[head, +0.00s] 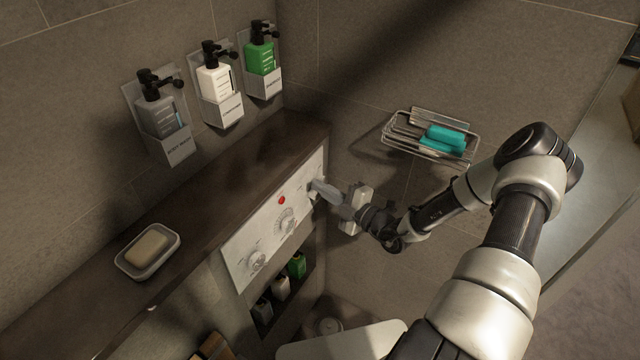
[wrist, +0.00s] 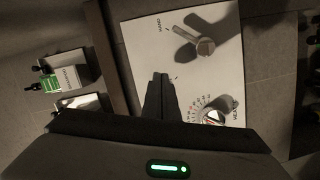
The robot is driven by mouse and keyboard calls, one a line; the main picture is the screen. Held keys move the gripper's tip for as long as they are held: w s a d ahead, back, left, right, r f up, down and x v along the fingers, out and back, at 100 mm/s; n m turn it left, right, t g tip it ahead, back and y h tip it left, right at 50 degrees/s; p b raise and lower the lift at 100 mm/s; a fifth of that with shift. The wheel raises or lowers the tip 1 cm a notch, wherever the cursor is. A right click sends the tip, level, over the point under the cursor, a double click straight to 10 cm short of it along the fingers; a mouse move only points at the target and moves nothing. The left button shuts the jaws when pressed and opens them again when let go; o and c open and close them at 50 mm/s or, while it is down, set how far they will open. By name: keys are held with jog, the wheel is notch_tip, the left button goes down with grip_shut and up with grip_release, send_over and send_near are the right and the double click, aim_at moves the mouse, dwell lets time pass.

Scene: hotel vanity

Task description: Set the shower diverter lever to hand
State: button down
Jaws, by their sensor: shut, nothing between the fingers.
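The white control panel (head: 250,245) is set in the front of the dark ledge. In the wrist view the panel (wrist: 135,45) carries the diverter lever (wrist: 204,46), a metal hub with a thin handle pointing up and left. The word HAND (wrist: 158,26) is printed on the panel to the left of the handle's end. My gripper (wrist: 160,76) is shut and empty, its tips over the panel below and left of the lever, apart from it in the picture. In the head view my gripper (head: 318,188) is at the panel's right end and mostly hides the lever.
A soap dish (head: 148,253) is on the ledge, below wall-mounted bottles.

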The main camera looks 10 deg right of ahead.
jog(key=d+v, duration=0.1)
jog(key=v, duration=0.7)
jog(key=shift+d+r, duration=0.1)
jog(key=shift+r, duration=0.05)
